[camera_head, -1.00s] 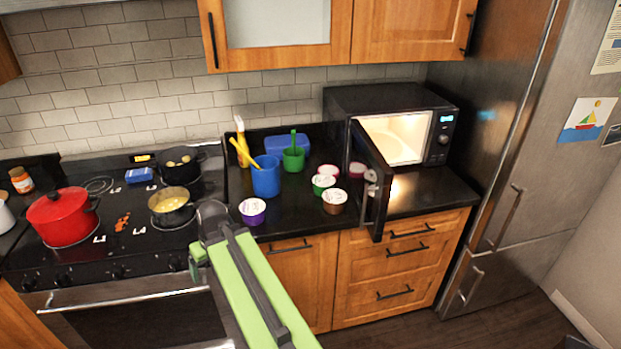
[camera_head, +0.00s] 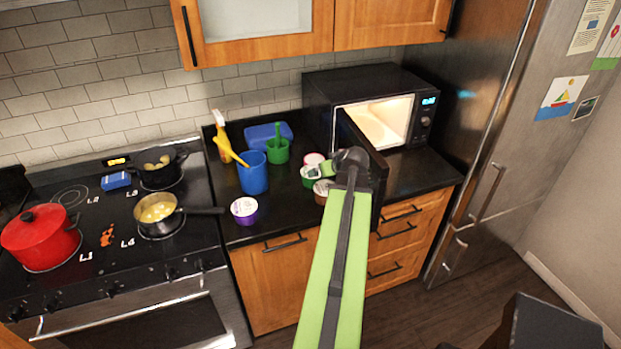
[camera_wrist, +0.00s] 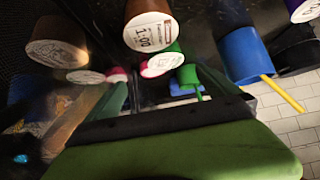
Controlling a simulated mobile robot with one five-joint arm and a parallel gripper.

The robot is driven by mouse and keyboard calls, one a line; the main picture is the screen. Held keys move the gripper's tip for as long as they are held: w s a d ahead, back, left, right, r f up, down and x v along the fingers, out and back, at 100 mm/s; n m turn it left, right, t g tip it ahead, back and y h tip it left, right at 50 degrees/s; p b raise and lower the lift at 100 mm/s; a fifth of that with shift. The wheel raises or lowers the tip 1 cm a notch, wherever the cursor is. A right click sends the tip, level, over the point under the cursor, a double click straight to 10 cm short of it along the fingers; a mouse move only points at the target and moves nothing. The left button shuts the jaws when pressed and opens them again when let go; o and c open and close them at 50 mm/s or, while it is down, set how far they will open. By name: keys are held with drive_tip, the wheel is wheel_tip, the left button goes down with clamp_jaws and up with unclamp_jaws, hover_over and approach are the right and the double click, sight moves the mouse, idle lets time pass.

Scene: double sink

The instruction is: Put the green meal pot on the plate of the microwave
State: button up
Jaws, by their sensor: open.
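The green meal pot (camera_head: 308,181) stands on the dark counter with its white lid up, left of the open microwave door. My gripper (camera_head: 327,171) is open, just right of the pot in the head view and partly overlapping it; I cannot tell whether they touch. The microwave (camera_head: 370,95) stands at the back right, open and lit inside. Its plate cannot be clearly made out.
The microwave door (camera_head: 364,150) sticks out beside my gripper. A brown pot (camera_head: 321,195) and a pink pot (camera_head: 315,158) stand close to the green one.

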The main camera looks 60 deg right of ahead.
sight(318, 177)
drive_tip(key=b+x, duration=0.6)
drive_tip(key=x, duration=0.4)
drive_tip(key=shift+w+f, duration=0.3)
drive_tip(key=shift+f, duration=0.05)
drive_tip(key=shift+w, duration=0.2)
drive_tip(key=b+x, duration=0.3)
drive_tip(key=x, duration=0.2)
drive_tip(key=shift+w+b, duration=0.15)
drive_tip(key=shift+b, duration=0.25)
drive_tip(key=shift+a+r, duration=0.1)
drive_tip(key=shift+a, duration=0.05)
drive_tip(key=c, duration=1.9)
